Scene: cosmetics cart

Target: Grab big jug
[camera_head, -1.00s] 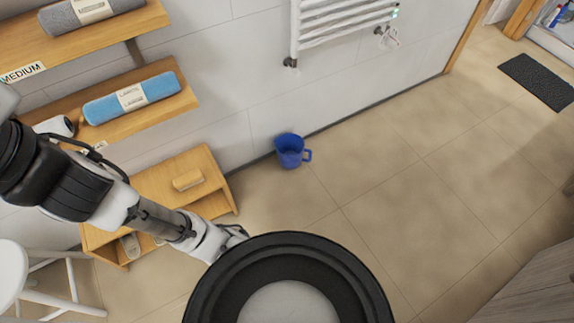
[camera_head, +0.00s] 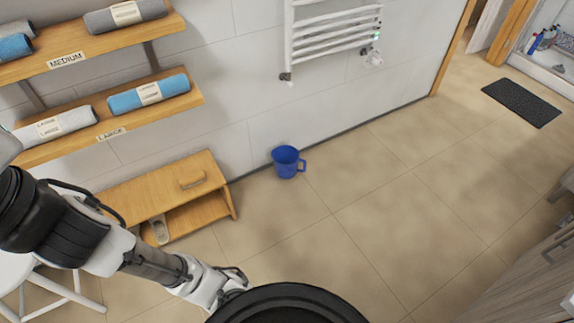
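A blue jug (camera_head: 286,161) with a handle on its right side stands upright on the tiled floor, close to the white wall, near the picture's middle. My gripper (camera_head: 236,281) is at the lower middle, at the end of my arm that comes in from the left. It is well apart from the jug, nearer to me. The gripper is small and partly hidden behind the dark round part of my body, so its fingers cannot be made out clearly.
A low wooden bench (camera_head: 168,200) stands left of the jug by the wall. Shelves with rolled towels (camera_head: 148,94) hang above it. A towel radiator (camera_head: 335,25) is on the wall. A white stool (camera_head: 48,285) is at lower left. The floor (camera_head: 390,210) right of the jug is clear.

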